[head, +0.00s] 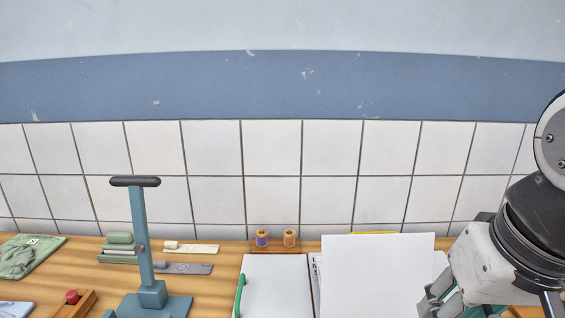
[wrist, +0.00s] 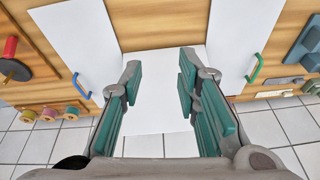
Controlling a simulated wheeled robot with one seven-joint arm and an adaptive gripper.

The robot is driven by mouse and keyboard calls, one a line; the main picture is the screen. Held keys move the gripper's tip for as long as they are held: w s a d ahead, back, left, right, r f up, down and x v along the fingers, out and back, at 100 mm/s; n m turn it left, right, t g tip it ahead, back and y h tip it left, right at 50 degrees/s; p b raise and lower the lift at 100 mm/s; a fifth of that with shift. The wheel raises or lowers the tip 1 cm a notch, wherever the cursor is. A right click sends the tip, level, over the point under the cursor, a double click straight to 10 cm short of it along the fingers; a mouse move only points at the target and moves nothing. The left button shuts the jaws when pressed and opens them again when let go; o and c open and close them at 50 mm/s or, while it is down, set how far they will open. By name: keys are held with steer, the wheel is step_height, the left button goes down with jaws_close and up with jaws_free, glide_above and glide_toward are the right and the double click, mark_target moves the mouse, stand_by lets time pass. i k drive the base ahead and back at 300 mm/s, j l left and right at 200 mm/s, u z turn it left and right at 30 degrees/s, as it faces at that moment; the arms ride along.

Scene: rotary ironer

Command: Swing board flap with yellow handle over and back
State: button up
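A white board flap (head: 377,275) stands raised from the table in the middle of the head view. A thin yellow strip (head: 375,233), likely its handle, shows along its top edge; the rest is hidden behind the flap. My gripper (head: 436,299) is at the lower right, close to the flap's right side. In the wrist view my gripper (wrist: 160,76) is open, its teal-padded fingers wide apart. The white flap (wrist: 160,100) fills the gap between them in the picture. I cannot tell whether a finger touches it.
A white board with a green handle (head: 240,295) lies left of the flap. Another with a blue handle (wrist: 81,86) lies on its other side. Thread spools (head: 289,238) stand behind. A blue-grey stand (head: 141,240) rises at left. The tiled wall (head: 213,147) closes the back.

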mark_target(384, 274)
steer(key=k+j+z, duration=0.15)
steer(key=j, duration=0.25)
steer(key=j+z, duration=0.2)
steer(key=j, duration=0.2)
steer(key=k+j+z, duration=0.15)
steer(key=j, duration=0.25)
steer(key=k+j+z, duration=0.15)
steer(key=j, duration=0.2)
steer(key=k+j+z, duration=0.2)
steer(key=j, duration=0.2)
steer(key=k+j+z, duration=0.15)
steer(key=j, duration=0.15)
